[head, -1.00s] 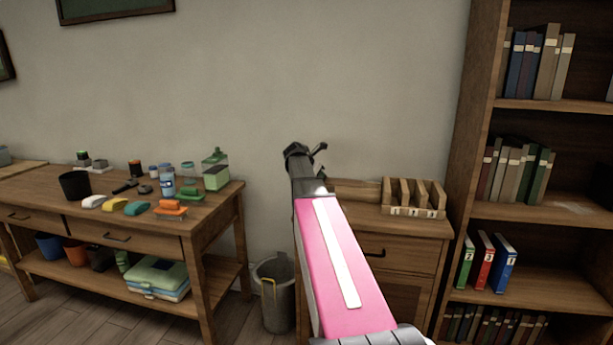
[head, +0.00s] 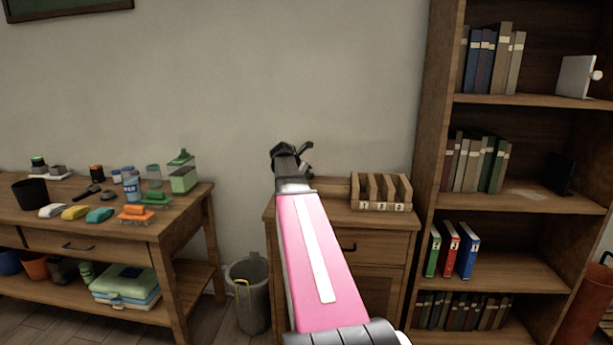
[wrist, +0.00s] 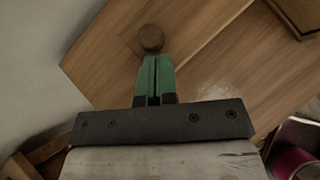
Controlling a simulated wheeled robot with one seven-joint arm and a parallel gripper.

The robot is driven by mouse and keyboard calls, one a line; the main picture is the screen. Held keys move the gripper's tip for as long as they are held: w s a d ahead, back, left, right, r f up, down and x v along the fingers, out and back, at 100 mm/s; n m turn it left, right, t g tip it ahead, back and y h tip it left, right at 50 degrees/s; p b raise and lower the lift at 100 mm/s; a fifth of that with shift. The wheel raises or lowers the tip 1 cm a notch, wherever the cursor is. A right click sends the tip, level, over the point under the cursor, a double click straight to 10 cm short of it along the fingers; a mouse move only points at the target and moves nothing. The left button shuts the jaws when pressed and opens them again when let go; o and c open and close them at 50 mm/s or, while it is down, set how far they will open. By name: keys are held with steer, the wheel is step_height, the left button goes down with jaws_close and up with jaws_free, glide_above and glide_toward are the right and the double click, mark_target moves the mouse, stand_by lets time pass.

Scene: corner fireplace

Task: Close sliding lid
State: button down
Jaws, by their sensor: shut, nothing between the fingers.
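My gripper (wrist: 157,72) is shut and empty, its green fingers pressed together in the wrist view. A round dark brown knob (wrist: 151,38) is just beyond the fingertips; I cannot tell whether they touch. The knob sits on a wooden panel (wrist: 110,65), which looks like the sliding lid. A diagonal seam divides this panel from more wood (wrist: 235,75) to its right. In the head view my gripper (head: 292,158) is over the small wooden cabinet (head: 385,222), and my pink arm hides much of its top. How far the lid is open cannot be told.
A slotted wooden holder (head: 382,205) stands on the cabinet's right side. A tall bookshelf (head: 432,130) is to the right. A bin (head: 250,300) stands on the floor between the cabinet and the cluttered workbench (head: 185,215). The wall is close behind.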

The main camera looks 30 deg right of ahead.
steer(key=a, duration=0.1)
steer(key=s+a, duration=0.1)
steer(key=a, duration=0.1)
steer(key=shift+s, duration=0.1)
steer(key=v, duration=1)
